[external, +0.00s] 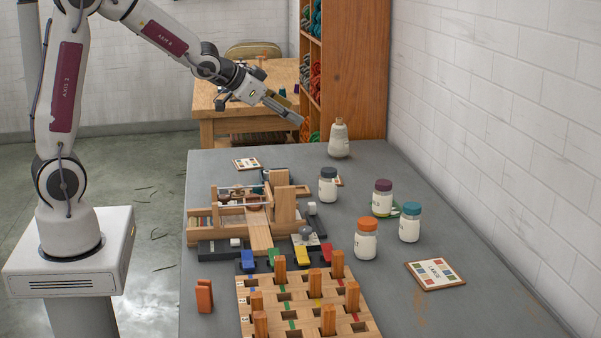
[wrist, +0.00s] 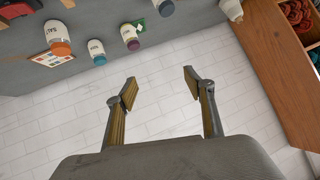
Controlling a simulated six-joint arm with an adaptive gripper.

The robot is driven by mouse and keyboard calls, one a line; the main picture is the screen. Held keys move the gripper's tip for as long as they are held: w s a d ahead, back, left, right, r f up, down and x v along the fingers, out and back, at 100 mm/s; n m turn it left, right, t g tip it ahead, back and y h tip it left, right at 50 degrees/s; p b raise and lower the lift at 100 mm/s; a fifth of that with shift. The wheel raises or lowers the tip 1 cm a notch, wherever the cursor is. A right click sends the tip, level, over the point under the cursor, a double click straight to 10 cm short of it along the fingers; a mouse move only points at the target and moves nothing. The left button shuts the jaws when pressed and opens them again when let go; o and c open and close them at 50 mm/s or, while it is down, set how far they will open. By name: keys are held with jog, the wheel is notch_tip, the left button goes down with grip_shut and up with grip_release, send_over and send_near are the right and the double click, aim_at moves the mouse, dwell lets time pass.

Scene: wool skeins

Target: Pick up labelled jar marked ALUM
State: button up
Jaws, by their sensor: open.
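Several labelled white jars stand on the grey table: one with a dark lid (external: 328,186), one with a purple lid (external: 383,200), one with a teal lid (external: 409,224) and one with an orange lid (external: 366,242). Their labels are too small to read surely, so I cannot tell which is marked ALUM. The wrist view shows the orange-lidded jar (wrist: 55,32), teal-lidded jar (wrist: 95,47), purple-lidded jar (wrist: 128,32) and dark-lidded jar (wrist: 163,5) along its top. My gripper (wrist: 160,82) is open and empty, raised above the table's far end, apart from all jars.
A corked pale bottle (external: 339,142) stands at the table's far end near the wooden shelf (external: 358,70) of wool. A wooden device (external: 255,215), a pegged board (external: 305,310) and a colour card (external: 435,274) lie nearby. A white brick wall (external: 500,120) borders the right.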

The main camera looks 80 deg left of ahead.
jog(key=w+a+f+t, duration=0.1)
jog(key=w+a+f, duration=0.4)
jog(key=a, duration=0.1)
jog(key=m+t+h, duration=0.1)
jog(key=t+h, duration=0.2)
jog(key=h, duration=0.1)
send_near(330, 170)
notch_tip(330, 170, down, 2)
jog(key=w, duration=0.2)
jog(key=shift+a, duration=0.35)
jog(key=shift+w, duration=0.15)
jog(key=shift+x, duration=1.25)
jog(key=shift+w, duration=0.1)
jog(key=shift+d+x, duration=0.15)
jog(key=shift+x, duration=1.1)
jog(key=shift+d+x, duration=0.1)
jog(key=shift+x, duration=1.15)
